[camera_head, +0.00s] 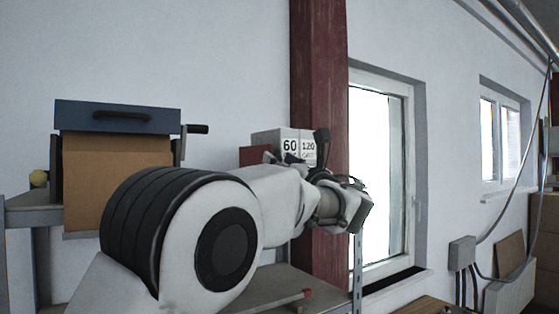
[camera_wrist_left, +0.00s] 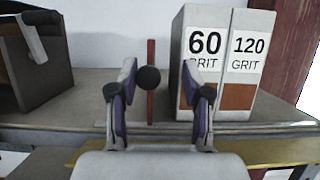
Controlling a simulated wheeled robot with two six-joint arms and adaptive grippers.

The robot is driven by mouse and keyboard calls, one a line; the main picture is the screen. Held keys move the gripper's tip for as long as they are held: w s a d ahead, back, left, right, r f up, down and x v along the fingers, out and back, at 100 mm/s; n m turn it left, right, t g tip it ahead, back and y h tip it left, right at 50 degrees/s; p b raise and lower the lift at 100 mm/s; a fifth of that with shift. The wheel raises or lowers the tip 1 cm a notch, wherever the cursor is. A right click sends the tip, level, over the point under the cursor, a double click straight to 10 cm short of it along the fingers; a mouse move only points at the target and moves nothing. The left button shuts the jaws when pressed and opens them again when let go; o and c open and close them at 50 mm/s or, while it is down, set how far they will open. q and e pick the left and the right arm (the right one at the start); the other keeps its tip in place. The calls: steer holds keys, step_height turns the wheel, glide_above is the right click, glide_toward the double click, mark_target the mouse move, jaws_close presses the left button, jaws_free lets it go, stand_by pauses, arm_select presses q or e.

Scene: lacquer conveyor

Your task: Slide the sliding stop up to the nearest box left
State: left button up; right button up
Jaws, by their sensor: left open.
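The sliding stop is a thin upright red plate (camera_wrist_left: 151,52) with a black ball knob (camera_wrist_left: 148,79) on its front, seen in the left wrist view. In the head view its red plate (camera_head: 254,155) shows just left of the boxes. The nearest box is the grey-white one marked 60 GRIT (camera_wrist_left: 202,48). It stands right of the stop with a small gap between them. My left gripper (camera_wrist_left: 160,82) is open, its fingers on either side of the knob, apart from it. In the head view my left arm hides its lower surroundings. My right gripper is not in view.
A box marked 120 GRIT (camera_wrist_left: 246,60) stands against the 60 box's right side. A dark case-like object (camera_wrist_left: 36,70) is at the shelf's left. The grey shelf (camera_wrist_left: 95,92) is bare between it and the stop. A red column (camera_head: 318,60) rises behind.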

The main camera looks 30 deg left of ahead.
arm_select(q)
steer(key=v, duration=1.1)
steer(key=shift+s, duration=0.4)
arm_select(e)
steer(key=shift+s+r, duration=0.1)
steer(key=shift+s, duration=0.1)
